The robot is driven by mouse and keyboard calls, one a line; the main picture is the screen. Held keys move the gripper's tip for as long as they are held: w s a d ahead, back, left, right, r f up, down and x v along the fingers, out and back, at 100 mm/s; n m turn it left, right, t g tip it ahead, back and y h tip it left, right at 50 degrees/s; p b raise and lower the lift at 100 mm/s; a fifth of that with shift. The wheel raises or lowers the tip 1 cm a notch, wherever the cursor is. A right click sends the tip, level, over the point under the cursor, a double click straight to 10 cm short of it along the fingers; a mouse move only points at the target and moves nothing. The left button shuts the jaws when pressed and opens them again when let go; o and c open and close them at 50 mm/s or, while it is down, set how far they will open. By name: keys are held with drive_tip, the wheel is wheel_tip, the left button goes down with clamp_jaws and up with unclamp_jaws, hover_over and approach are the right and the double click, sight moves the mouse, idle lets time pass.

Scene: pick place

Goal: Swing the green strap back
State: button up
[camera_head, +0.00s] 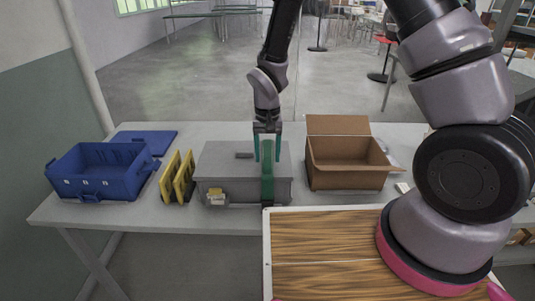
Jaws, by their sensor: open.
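The green strap (267,178) lies over a grey box (226,168) on the table, near the box's right end. It runs across the top and down the front face. My gripper (267,150) points down over the strap's far part, with its two teal fingers apart, one on each side of the strap's line. I cannot tell whether the fingers touch the strap. The strap's back end is hidden behind the gripper and the box.
A blue crate (70,186) stands at the left of the white table (110,213), with yellow-and-black pieces (177,178) between it and the grey box. A small yellow item (216,196) sits at the box's front. An open cardboard box (345,178) stands to the right.

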clamp_jaws()
idle(1.4)
